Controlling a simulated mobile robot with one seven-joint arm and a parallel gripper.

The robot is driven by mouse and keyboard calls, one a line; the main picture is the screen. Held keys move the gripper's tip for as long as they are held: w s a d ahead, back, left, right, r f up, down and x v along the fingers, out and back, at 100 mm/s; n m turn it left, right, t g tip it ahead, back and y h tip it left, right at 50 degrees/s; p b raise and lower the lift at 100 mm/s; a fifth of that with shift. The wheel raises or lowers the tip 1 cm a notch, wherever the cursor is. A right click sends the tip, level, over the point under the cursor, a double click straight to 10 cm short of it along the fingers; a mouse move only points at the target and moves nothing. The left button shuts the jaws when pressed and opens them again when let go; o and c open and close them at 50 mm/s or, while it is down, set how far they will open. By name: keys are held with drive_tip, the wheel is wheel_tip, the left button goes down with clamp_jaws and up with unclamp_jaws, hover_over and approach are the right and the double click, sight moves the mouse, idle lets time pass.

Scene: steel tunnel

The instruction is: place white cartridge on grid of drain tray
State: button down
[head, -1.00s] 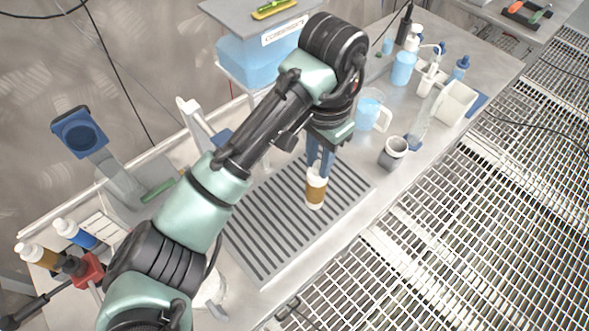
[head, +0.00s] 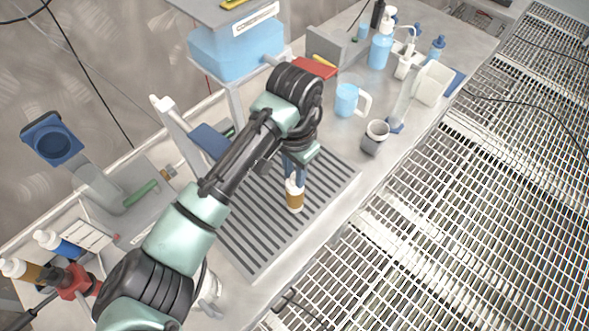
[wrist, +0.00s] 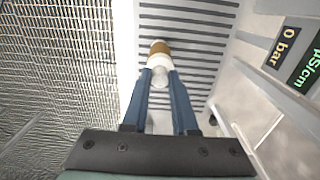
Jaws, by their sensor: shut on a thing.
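The white cartridge (head: 295,198) has a brown band and stands roughly upright in the head view. My gripper (head: 293,172) is shut on its upper white part, with blue fingers on both sides. In the wrist view the fingertips (wrist: 160,72) flank the cartridge, and its brown band (wrist: 159,48) shows beyond them. The drain tray (head: 252,262) is a grey plate with dark parallel slots, and the cartridge is over its grid. I cannot tell whether the cartridge's lower end touches the grid. My arm hides the upper left part of the tray.
A blue tank (head: 238,52) is behind. Much of the grid is bare.

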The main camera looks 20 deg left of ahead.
drive_tip(key=c, duration=0.7)
unclamp_jaws()
drive_tip(key=shift+f, duration=0.1)
wheel_tip(320, 180, up, 12)
drive_tip(key=shift+p, duration=0.35)
drive_tip(key=shift+d, duration=0.1)
